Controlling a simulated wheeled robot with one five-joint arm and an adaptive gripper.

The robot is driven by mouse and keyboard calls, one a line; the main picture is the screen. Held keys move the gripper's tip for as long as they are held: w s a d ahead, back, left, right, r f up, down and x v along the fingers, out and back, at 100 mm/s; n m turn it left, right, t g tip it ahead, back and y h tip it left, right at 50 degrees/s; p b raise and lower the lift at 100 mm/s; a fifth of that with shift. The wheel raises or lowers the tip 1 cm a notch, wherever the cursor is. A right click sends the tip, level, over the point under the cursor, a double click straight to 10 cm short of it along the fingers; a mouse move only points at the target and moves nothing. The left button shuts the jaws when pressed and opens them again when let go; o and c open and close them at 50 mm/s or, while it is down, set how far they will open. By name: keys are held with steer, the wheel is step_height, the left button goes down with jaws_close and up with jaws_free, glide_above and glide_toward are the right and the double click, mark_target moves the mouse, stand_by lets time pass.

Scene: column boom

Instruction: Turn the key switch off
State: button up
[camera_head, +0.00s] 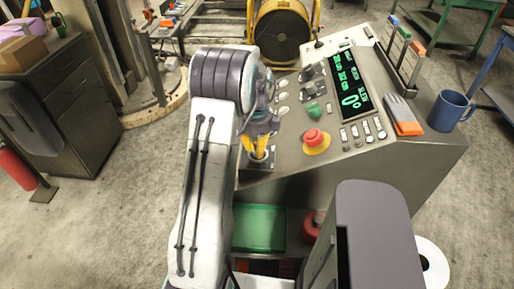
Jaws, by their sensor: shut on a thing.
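The control panel (290,160) is a grey console with a sloped top. My gripper (257,152), with yellow fingertips, reaches down to the panel's near left corner. It is shut on the key of the key switch, whose dark square plate (258,164) shows just below the fingertips. The key itself is mostly hidden by the fingers, and I cannot tell which way it points.
A red emergency button (314,137) on a yellow base sits right of my gripper, with a green knob (313,110) behind it. A lit display (349,85), a glove (402,115) and a blue mug (450,110) are farther right. A green tray (259,228) lies below.

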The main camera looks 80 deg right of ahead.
steer(key=shift+n, duration=0.3)
jaws_close()
steer(key=n+b, duration=0.1)
steer(key=n, duration=0.1)
steer(key=shift+f+n, duration=0.1)
steer(key=shift+n, duration=0.3)
steer(key=n, duration=0.4)
steer(key=shift+s+n+b, duration=0.15)
steer(key=shift+n+b, duration=0.15)
steer(key=n, duration=0.4)
steer(key=shift+s, duration=0.1)
steer(key=shift+n+b, duration=0.35)
steer(key=shift+n, duration=1.75)
steer(key=o, duration=0.8)
jaws_free()
steer(key=shift+o, duration=0.2)
